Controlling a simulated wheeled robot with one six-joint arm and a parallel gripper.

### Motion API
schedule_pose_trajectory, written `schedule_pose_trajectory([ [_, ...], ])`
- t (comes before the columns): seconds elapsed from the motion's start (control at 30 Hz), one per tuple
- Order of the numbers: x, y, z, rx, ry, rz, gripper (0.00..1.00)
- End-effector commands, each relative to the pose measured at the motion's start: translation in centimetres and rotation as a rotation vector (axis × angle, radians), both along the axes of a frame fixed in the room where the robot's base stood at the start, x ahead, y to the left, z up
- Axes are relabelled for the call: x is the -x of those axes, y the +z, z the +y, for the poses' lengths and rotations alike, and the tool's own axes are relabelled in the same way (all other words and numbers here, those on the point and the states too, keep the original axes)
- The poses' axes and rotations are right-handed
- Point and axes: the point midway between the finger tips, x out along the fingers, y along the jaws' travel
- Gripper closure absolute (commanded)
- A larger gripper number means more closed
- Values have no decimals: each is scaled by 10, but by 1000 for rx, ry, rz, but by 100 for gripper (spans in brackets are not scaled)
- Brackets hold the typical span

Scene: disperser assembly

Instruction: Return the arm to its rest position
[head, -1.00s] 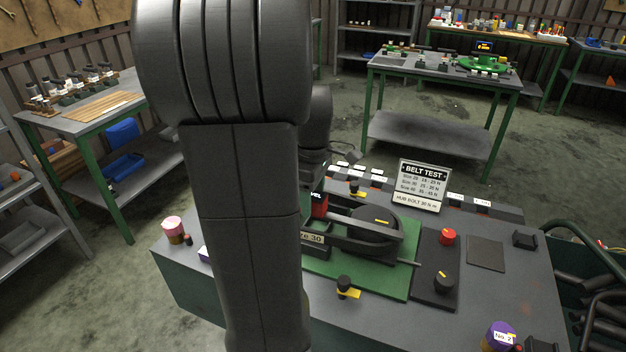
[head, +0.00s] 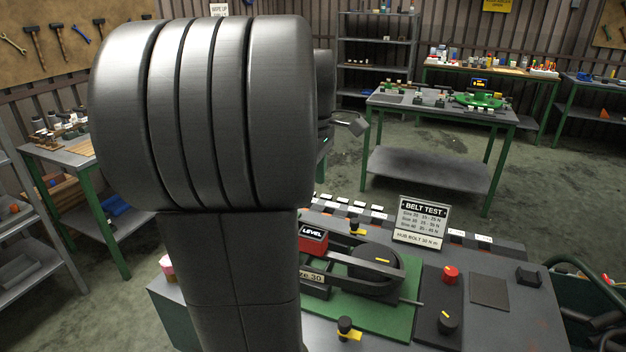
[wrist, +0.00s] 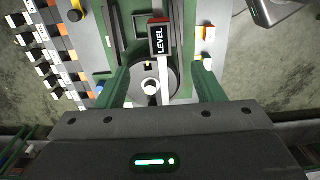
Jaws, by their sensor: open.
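My arm fills the left middle of the head view and hides most of my gripper there. In the wrist view my gripper (wrist: 160,82) shows two green fingers spread wide apart with nothing held between them. Beyond the fingers lies the belt rig with its dark round pulley (wrist: 173,82), which also shows in the head view (head: 378,268). A red block marked LEVEL (wrist: 159,38) sits on the rig, apart from the fingers; it also shows in the head view (head: 312,240).
The bench (head: 500,325) holds a BELT TEST sign (head: 421,222), a red knob (head: 450,274), a black knob (head: 447,321) and a row of small labelled blocks (head: 355,210). Another table (head: 440,110) stands behind. Open floor (head: 560,180) lies between the benches.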

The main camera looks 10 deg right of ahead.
Motion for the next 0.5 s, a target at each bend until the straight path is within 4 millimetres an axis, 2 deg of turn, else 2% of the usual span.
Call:
schedule_pose_trajectory([
  [0.33, 0, -3, 0, -1, 0, 1, 38],
  [0.5, 0, -22, 0, -1, 0, 4, 38],
])
